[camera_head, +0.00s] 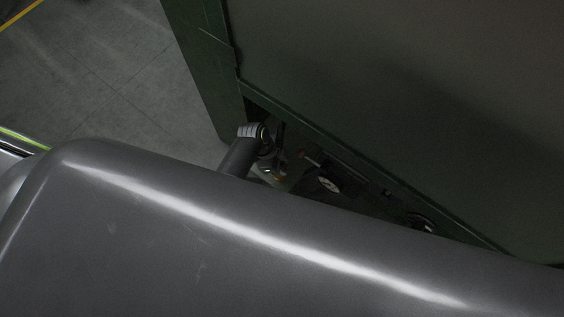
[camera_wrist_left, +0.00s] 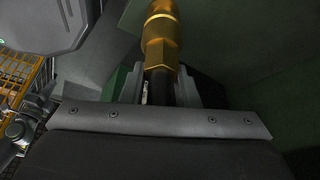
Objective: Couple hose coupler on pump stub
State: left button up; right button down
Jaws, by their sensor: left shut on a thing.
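In the left wrist view, a brass hose coupler (camera_wrist_left: 160,42) with a hexagonal part sits at top centre, on the end of a black hose (camera_wrist_left: 161,88). My left gripper (camera_wrist_left: 162,78) is shut around the hose just below the coupler, with a grey finger on each side. The coupler points away from the wrist, and its far end is cut off by the frame edge. In the head view, small parts in the dark gap hide the gripper's outline, and I cannot pick out the coupler there. I cannot make out the pump stub in either view. My right gripper is not in view.
A dark green housing (camera_head: 400,70) fills the upper right of the head view. A large grey rounded body covers the foreground. Bare floor (camera_head: 100,80) lies at left. Yellow mesh (camera_wrist_left: 14,68) shows in the wrist view.

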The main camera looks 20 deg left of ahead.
pick_arm(q)
jog(key=shift+f+b, duration=0.9)
jog(key=shift+f, duration=0.4)
jog(key=o, duration=1.1)
jog(key=shift+o, duration=0.2)
jog(key=shift+r, duration=0.1)
jog(key=p+v, duration=0.3)
jog(key=v, duration=1.4)
jog(key=shift+p, duration=0.35)
jog(key=shift+r, duration=0.1)
